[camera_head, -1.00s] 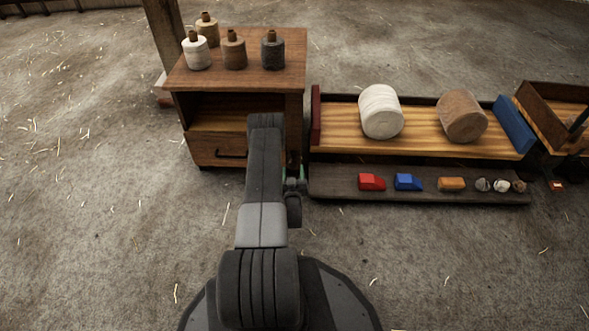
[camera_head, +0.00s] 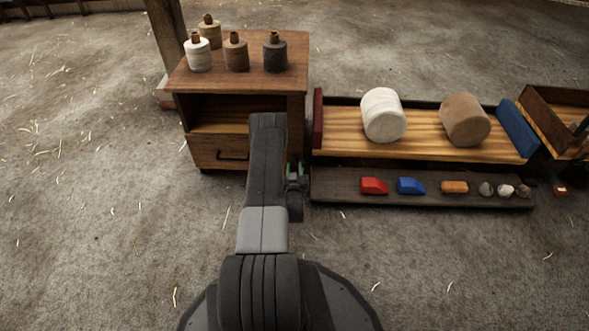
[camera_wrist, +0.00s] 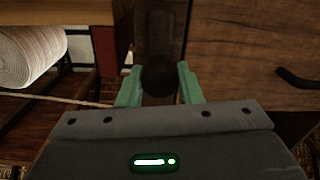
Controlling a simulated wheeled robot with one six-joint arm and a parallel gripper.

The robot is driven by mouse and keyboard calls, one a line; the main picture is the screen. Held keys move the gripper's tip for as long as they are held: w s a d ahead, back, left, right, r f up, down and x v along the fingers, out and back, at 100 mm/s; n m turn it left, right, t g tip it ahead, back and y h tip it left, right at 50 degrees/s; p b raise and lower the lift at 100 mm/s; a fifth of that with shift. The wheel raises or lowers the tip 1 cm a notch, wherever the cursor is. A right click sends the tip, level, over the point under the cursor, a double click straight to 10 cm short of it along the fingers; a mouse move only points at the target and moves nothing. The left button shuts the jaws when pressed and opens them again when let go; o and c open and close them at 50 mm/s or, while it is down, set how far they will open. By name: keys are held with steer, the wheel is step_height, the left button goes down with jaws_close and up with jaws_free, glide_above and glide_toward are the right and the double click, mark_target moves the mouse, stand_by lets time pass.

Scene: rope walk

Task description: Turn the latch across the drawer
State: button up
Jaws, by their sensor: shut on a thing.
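The drawer (camera_head: 207,152) is the lower front of a wooden cabinet and has a dark handle (camera_head: 233,155). It looks shut flush with the cabinet. In the wrist view the drawer front (camera_wrist: 235,70) fills the right side, with its handle (camera_wrist: 297,78) at the edge. A dark round knob, which looks like the latch (camera_wrist: 158,76), sits on the cabinet post beside the drawer. My gripper (camera_wrist: 158,88) has its green fingers shut on this knob, one on each side. In the head view my arm hides the latch and most of my gripper (camera_head: 294,170).
Several thread spools (camera_head: 235,52) stand on the cabinet top (camera_head: 260,80). To the right is a wooden tray (camera_head: 340,120) with a white roll (camera_head: 383,115) and a brown roll (camera_head: 465,118). A low shelf (camera_head: 340,187) holds small blocks. The floor in front is clear.

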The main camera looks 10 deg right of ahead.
steer(key=m, duration=0.4)
steer(key=shift+f+m, duration=0.1)
steer(key=shift+m, duration=0.2)
steer(key=m, duration=0.4)
steer(key=shift+m, duration=0.3)
steer(key=m, duration=0.4)
steer(key=shift+m+h, duration=0.4)
steer(key=shift+m, duration=2.2)
steer(key=o, duration=1)
steer(key=shift+c, duration=0.2)
